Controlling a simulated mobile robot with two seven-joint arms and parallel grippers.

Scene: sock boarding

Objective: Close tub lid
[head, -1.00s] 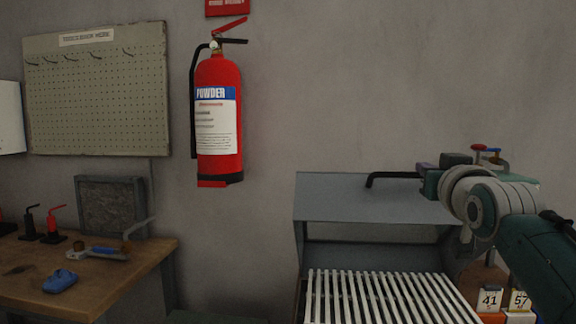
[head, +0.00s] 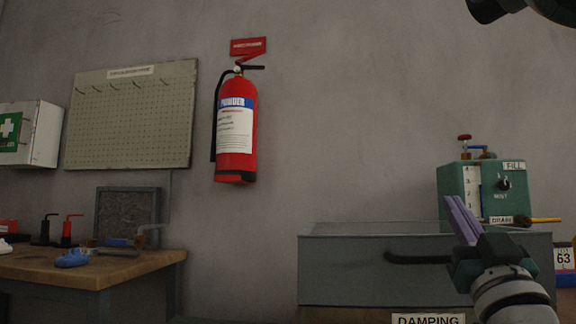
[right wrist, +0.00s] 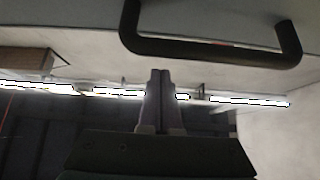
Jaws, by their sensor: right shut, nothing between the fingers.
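A DAMPING label (head: 428,320) shows below the lid. My right gripper (head: 460,212) is at the right end of the handle, its purple fingers pointing up. In the right wrist view its fingers (right wrist: 160,75) are together, empty and apart from the handle. My left gripper is out of view.
A teal box (head: 465,190) with a valve and gauge stands behind the lid at the right. A numbered card (head: 563,258) is at the right edge. A wooden bench (head: 110,266) with tools is at the left. A fire extinguisher (head: 236,140) hangs on the wall.

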